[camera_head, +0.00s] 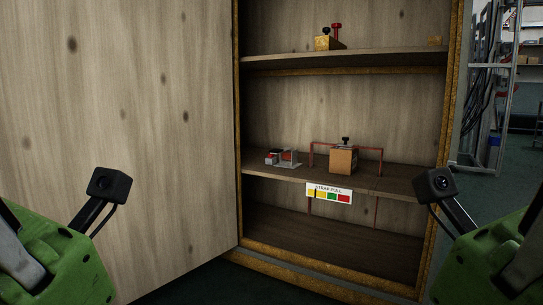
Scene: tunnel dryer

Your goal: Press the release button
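I cannot tell for sure which part is the release button. On the middle shelf, a small grey device (291,163) with dark and red parts sits at the left. Beside it, an orange-brown box (341,162) with a black knob (345,140) on top stands by a thin red frame (371,149). My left gripper (108,186) shows at the lower left, in front of the wooden panel. My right gripper (437,186) shows at the lower right, in front of the cabinet's right edge. Both are apart from the shelf objects. Their finger openings are not clear.
The wooden cabinet (342,216) is open at the front, with a large panel (120,110) at left. A label (329,194) with coloured squares hangs on the middle shelf's edge. A yellow block (326,43) with black and red knobs stands on the upper shelf. The bottom compartment looks empty.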

